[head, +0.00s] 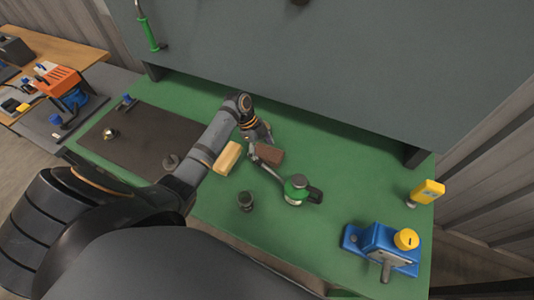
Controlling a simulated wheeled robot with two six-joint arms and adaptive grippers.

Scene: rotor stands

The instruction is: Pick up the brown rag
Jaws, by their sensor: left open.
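The brown rag (268,155) lies as a small flat block on the green bench top (340,210), near the middle of the head view. My left gripper (261,143) is over its upper left side, open, with its fingers pointing down towards it. Whether the fingers touch the rag cannot be told from this angle. Part of the rag's far left edge is hidden by the gripper. My right gripper is not in view.
A yellow block (228,157) lies just left of the rag. A green can with a long spout (297,190) stands to its right, its spout reaching close to the rag. A dark cylinder (245,201) stands nearer, and a blue vise (382,248) is at the right.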

